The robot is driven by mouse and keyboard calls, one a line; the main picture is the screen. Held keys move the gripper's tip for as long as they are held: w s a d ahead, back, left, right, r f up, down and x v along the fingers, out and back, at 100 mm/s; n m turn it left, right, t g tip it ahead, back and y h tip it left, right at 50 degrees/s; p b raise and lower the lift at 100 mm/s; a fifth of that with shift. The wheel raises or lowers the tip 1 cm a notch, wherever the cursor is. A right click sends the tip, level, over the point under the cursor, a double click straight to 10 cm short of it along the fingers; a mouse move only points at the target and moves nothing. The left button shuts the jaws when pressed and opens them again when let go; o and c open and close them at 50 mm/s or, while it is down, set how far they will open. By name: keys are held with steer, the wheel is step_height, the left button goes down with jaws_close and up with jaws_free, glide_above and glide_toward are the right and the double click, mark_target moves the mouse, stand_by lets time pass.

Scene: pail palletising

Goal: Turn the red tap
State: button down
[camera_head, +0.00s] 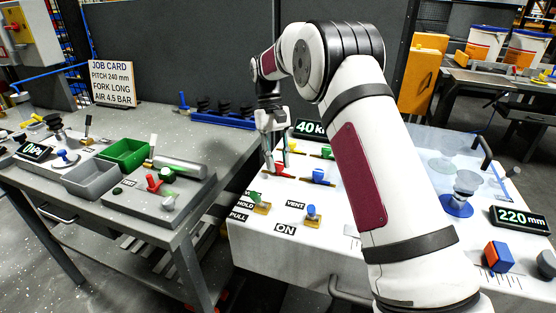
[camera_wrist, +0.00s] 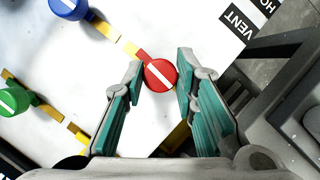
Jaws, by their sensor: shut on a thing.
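The red tap (camera_wrist: 160,75) has a round red knob with a white bar across its top and a red lever, on a yellow pipe fitting. My gripper (camera_wrist: 159,88) points down over it, with its teal-padded fingers closed on either side of the knob. In the head view my gripper (camera_head: 276,160) is at the white panel, and the red tap (camera_head: 284,177) shows only partly below the fingers.
A blue tap (camera_head: 318,175) and a green tap (camera_head: 327,152) stand close by on the white panel (camera_head: 270,228). A blue-knobbed valve (camera_head: 311,211) by the VENT label is nearer the front. The grey bench (camera_head: 120,215) with bins is at left.

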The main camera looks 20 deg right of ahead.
steer(key=shift+n, duration=0.5)
steer(key=shift+h, duration=0.3)
steer(key=c, duration=1.3)
jaws_free()
steer(key=shift+r, duration=0.1)
steer(key=v, duration=0.7)
steer(key=shift+r, duration=0.2)
